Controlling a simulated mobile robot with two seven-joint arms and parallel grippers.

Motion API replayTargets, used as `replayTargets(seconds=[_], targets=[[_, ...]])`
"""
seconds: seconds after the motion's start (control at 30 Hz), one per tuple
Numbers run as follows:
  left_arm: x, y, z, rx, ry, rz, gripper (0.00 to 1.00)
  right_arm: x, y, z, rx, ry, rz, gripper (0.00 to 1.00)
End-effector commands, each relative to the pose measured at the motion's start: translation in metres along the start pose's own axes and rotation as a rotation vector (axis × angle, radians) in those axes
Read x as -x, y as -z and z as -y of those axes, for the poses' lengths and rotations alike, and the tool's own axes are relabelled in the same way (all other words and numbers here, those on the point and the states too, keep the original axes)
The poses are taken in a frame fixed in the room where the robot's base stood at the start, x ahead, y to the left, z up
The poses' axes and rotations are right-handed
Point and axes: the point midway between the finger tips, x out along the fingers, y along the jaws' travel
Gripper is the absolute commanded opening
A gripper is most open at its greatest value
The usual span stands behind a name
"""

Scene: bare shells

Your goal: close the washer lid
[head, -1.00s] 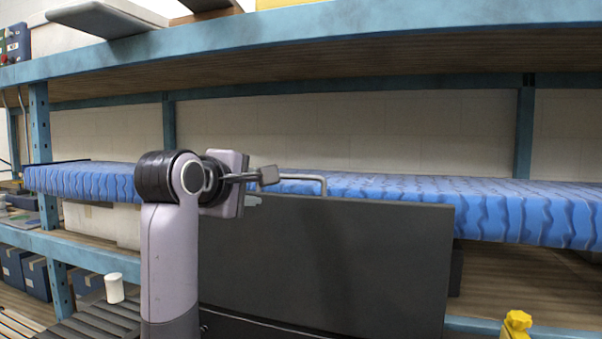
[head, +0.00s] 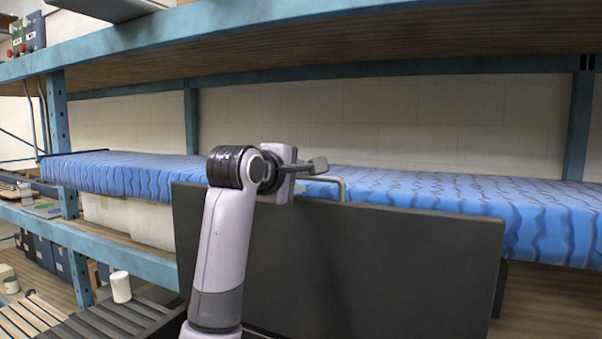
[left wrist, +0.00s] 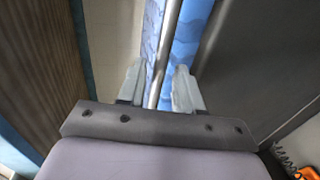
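The washer lid (head: 370,270) is a dark grey flat panel standing raised in the middle of the head view. A bent metal handle (head: 341,187) shows at its top edge. My left gripper (head: 318,166) is at that top edge beside the handle, with my forearm in front of the lid. In the left wrist view, the two fingers of my left gripper (left wrist: 158,90) are apart, with the metal handle bar (left wrist: 168,50) running between them. Clear gaps show beside the bar. The washer body under the lid is mostly hidden. My right gripper is not in view.
A blue shelf rack (head: 100,250) stands behind the lid. A blue wavy mattress-like slab (head: 430,190) lies on it close behind the handle. An upper shelf (head: 330,50) spans overhead. A white cylinder (head: 120,287) stands at lower left.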

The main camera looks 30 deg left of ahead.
Motion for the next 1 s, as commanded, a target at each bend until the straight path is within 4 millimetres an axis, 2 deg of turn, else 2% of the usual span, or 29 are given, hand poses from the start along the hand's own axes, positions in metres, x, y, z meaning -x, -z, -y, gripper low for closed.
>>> replayTargets(seconds=[0.2,0.47,0.5,0.6,1.0], targets=[[-0.015,0.000,0.000,0.000,0.000,0.000,0.35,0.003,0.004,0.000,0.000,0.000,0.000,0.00],[-0.017,0.000,0.000,0.000,-0.001,0.000,0.35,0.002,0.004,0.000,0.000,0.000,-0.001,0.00],[-0.017,0.000,0.000,0.000,-0.001,0.000,0.31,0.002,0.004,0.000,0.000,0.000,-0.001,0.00],[-0.017,0.000,0.000,0.000,-0.001,0.000,0.00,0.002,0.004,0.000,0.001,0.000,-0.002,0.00],[-0.013,0.001,0.004,0.001,-0.025,0.000,0.00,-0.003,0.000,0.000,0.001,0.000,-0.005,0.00]])
